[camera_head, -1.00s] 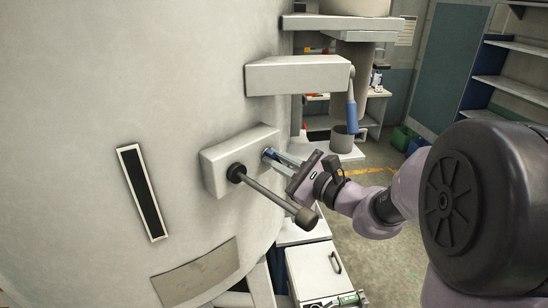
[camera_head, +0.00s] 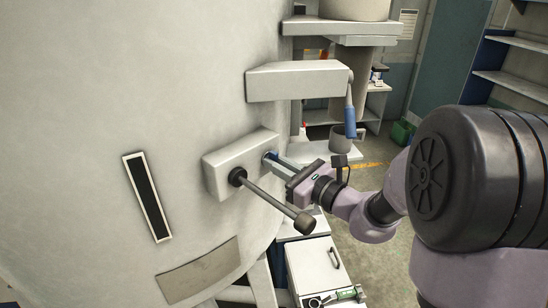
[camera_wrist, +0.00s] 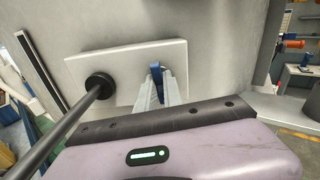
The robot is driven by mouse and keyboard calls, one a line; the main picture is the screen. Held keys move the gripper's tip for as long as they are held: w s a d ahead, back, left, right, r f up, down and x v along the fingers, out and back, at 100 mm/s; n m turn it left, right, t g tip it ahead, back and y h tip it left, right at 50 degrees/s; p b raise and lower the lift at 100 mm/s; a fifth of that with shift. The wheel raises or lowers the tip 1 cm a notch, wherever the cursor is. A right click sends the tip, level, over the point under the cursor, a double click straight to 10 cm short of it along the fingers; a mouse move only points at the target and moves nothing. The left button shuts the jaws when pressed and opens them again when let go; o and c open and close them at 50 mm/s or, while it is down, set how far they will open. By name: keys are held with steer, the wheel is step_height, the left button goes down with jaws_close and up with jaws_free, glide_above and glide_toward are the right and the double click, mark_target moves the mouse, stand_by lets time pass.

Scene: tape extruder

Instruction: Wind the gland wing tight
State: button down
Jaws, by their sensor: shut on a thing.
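The gland wing is a small blue piece (camera_wrist: 156,75) on the side of a pale box (camera_head: 216,172) that is fixed to the big cream vessel. My gripper (camera_head: 272,158) reaches in from the right with its fingers shut on the blue wing. In the wrist view the fingers (camera_wrist: 162,92) close around the wing and hide part of it. In the head view only a little blue (camera_head: 268,155) shows at the fingertips.
A dark lever with a round knob (camera_head: 304,223) sticks out of the same box, close beside my gripper. A blue-handled lever (camera_head: 350,118) hangs from a bracket (camera_head: 297,80) above. A white cabinet (camera_head: 314,268) stands below. Open floor lies to the right.

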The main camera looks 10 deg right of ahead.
steer(key=shift+m, duration=0.3)
steer(key=shift+r+m+p, duration=0.15)
steer(key=shift+m+p, duration=1.05)
steer(key=shift+m, duration=0.2)
